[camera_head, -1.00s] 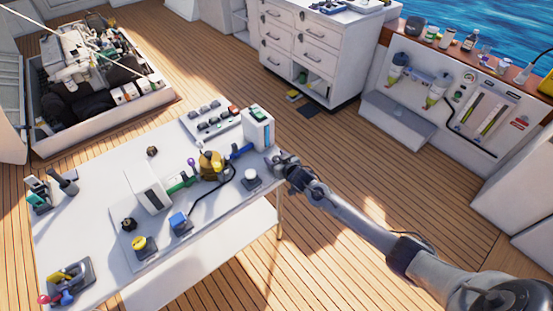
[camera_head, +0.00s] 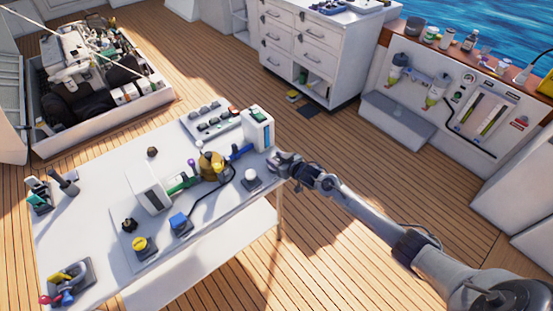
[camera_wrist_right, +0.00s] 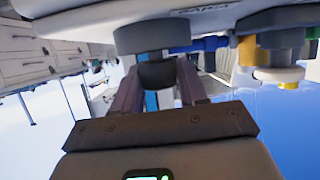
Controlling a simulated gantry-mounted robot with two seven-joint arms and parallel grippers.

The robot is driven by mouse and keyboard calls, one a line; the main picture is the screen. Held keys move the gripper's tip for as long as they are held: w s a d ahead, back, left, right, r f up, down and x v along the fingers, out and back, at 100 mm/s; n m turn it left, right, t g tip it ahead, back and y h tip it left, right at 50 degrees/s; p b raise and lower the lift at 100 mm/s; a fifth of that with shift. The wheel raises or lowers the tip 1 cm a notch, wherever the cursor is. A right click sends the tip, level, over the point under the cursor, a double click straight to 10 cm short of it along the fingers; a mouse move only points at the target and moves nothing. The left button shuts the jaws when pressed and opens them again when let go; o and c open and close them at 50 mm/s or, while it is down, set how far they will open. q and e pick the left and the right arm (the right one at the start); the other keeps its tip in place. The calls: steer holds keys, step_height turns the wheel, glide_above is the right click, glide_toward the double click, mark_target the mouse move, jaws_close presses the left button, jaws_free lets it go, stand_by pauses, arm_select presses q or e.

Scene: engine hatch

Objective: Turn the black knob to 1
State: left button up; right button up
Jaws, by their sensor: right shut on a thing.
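My right gripper (camera_head: 273,160) is at the right edge of the white table, beside the white box with the green top. In the right wrist view, its two dark fingers (camera_wrist_right: 160,88) flank a black knob (camera_wrist_right: 158,74) and are shut on it. The knob sits on a dark round base (camera_wrist_right: 145,35) fixed to a pale surface. In the head view the gripper hides the knob. Its pointer and scale cannot be read. My left gripper is not in view.
The white table (camera_head: 95,195) carries a white-topped button (camera_head: 251,176), a blue button (camera_head: 179,221), a yellow button (camera_head: 139,244), a brass-coloured valve (camera_head: 210,165) and a switch panel (camera_head: 215,120). Open deck lies right of the table, before a white cabinet (camera_head: 295,45).

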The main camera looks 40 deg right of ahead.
steer(key=n+y+b, duration=0.1)
steer(key=n+y, duration=0.1)
steer(key=y, duration=0.1)
steer(key=shift+d+f+n, duration=0.1)
steer(key=shift+d+n, duration=0.05)
steer(key=shift+n, duration=0.15)
steer(key=n+g+y+b, duration=0.1)
steer(key=n+y+b, duration=0.1)
steer(key=y+b, duration=0.1)
steer(key=shift+f+n+b, duration=0.1)
steer(key=shift+n+b, duration=0.3)
steer(key=shift+b, duration=0.25)
steer(key=shift+r+n+g+y+b, duration=0.2)
steer(key=shift+n+g+y+b, duration=0.4)
steer(key=shift+y+b, duration=0.35)
steer(key=o, duration=1)
steer(key=shift+c, duration=0.2)
